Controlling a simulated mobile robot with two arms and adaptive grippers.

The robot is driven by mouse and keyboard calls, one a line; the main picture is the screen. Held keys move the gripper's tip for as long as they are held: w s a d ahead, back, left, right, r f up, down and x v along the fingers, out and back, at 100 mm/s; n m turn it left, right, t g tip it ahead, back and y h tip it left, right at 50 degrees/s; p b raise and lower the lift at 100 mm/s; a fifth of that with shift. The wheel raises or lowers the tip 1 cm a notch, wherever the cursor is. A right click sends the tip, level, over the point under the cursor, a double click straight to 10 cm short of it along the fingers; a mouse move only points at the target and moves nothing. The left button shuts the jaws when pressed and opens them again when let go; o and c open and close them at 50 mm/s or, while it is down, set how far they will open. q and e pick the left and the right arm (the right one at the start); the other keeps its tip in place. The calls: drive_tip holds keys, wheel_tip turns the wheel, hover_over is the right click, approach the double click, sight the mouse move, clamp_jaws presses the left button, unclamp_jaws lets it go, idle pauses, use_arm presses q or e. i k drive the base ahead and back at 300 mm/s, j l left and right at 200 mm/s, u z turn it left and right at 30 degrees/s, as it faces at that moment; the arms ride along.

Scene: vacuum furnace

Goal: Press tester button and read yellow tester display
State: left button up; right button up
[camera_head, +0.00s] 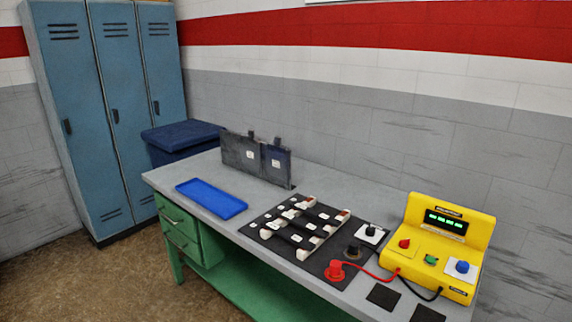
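The yellow tester (444,246) stands at the right end of the workbench. Its dark display (445,221) shows lit green characters, too small to read. On its front are a red knob or button (404,243), a green button (431,259) and a blue button (462,267) on a white plate. A red cable (372,272) runs from the tester to a red probe piece (335,270). A black cable (420,294) leads from the tester to a black piece (353,250). Neither of my grippers is in view.
The workbench (333,191) holds a black mat with white-and-black fixtures (298,230), an empty blue tray (211,199) and upright grey panels (256,157). Two dark squares (383,297) lie before the tester. A blue bin (183,139) and lockers (112,110) stand left. Floor (105,285) is clear at front left.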

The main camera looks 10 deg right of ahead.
sight(430, 259)
drive_tip(key=z, duration=1.25)
